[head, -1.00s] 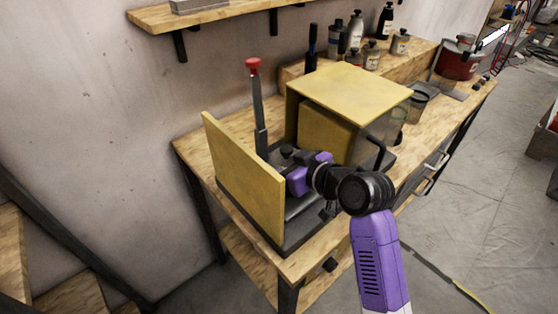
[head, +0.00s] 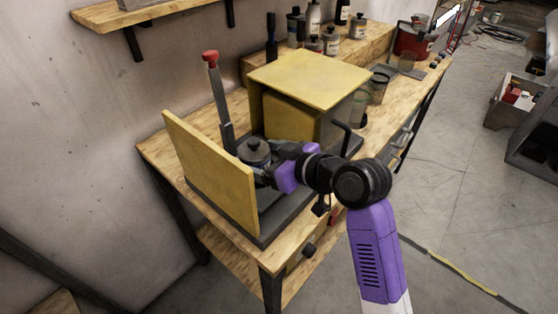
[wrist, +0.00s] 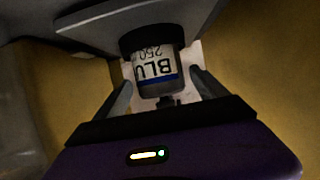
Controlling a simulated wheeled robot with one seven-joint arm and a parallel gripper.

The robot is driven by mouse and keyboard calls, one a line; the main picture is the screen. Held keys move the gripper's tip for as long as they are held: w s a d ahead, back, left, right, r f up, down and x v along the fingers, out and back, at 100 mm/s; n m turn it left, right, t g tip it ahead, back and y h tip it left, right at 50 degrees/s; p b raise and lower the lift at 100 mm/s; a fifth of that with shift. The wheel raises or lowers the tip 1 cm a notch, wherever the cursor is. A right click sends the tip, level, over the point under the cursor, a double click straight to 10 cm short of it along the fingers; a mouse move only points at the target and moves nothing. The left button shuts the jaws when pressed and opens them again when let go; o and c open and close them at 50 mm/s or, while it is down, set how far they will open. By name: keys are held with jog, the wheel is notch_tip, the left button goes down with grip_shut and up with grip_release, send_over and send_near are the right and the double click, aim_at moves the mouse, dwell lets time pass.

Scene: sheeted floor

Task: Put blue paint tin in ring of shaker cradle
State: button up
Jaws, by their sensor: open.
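The paint tin (head: 255,157) has a dark lid with a small knob and stands upright inside the yellow-panelled shaker. In the wrist view its pale label (wrist: 154,68) shows "BLU", "250" and a blue stripe, upside down. A black ring (wrist: 150,38) surrounds one end of the tin, apparently its base, and appears to be the cradle ring. How deep the tin sits is hidden. My gripper (head: 266,178) is beside the tin on its near right side. Its fingers (wrist: 160,88) are open on either side of the tin, with gaps visible.
A yellow side panel (head: 210,175) stands close left of my gripper and a yellow box housing (head: 310,80) close behind right. A red-topped lever (head: 217,95) rises behind the tin. Bottles (head: 313,18) stand at the back of the wooden bench (head: 160,150).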

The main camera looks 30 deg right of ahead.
jog(key=v, duration=0.6)
jog(key=shift+s+d+r, duration=0.1)
jog(key=shift+s+r, duration=0.15)
jog(key=shift+s, duration=0.1)
